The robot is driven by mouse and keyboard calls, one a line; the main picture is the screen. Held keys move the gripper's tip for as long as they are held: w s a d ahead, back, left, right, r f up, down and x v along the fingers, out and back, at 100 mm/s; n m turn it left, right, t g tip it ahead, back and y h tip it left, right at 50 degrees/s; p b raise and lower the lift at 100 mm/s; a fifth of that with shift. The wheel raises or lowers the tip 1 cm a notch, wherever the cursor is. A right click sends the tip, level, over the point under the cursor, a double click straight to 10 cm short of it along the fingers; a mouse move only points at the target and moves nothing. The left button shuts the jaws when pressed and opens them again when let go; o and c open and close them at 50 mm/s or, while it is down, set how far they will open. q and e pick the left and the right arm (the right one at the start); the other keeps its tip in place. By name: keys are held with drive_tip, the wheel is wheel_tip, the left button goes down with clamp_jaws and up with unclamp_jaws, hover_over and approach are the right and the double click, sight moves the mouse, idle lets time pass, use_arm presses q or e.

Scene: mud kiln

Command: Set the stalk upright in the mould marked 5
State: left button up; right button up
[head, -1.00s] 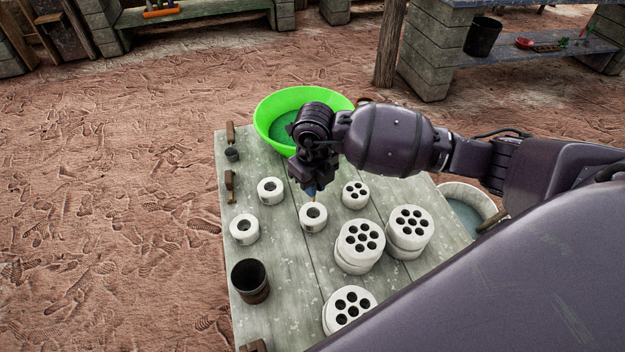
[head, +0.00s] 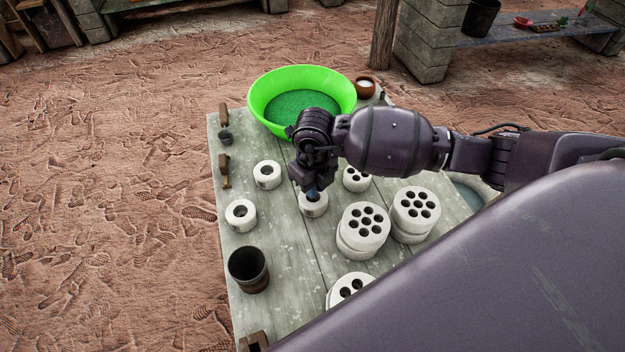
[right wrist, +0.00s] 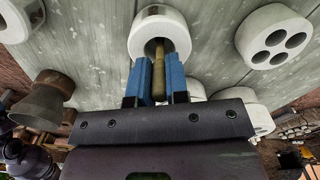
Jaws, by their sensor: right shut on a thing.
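The stalk (right wrist: 158,68) is a thin olive-tan rod. My right gripper (right wrist: 160,82) has blue fingers and is shut on it. In the right wrist view the far end of the stalk is at the hole of a white ring-shaped mould (right wrist: 158,24); how deep it sits I cannot tell. In the head view the same gripper (head: 311,191) is right over this mould (head: 314,209) and hides most of the stalk and hole. A mark on the mould's side is too small to read. My left gripper is not in view.
Two more single-hole white moulds (head: 267,175) (head: 240,215) stand to the left on the grey table (head: 290,260). Several many-holed white blocks (head: 363,226) stand close on the right. A dark cup (head: 248,270) is at the front left, a green basin (head: 302,95) at the back.

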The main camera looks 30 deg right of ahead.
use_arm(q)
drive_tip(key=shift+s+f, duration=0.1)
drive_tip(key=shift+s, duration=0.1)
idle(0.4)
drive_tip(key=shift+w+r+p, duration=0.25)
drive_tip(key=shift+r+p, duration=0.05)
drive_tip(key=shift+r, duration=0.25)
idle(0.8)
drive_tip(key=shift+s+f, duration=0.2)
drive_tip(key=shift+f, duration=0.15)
use_arm(e)
drive_tip(key=shift+f, duration=0.6)
idle(0.7)
drive_tip(key=o, duration=0.9)
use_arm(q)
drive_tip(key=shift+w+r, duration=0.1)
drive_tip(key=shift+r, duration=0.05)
use_arm(e)
drive_tip(key=shift+r, duration=0.15)
drive_tip(key=shift+r+p, duration=2.05)
drive_tip(key=shift+r, duration=1.35)
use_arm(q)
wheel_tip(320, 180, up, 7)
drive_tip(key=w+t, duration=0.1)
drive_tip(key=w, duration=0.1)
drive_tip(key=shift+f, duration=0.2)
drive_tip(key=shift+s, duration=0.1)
use_arm(e)
drive_tip(key=shift+f, duration=0.1)
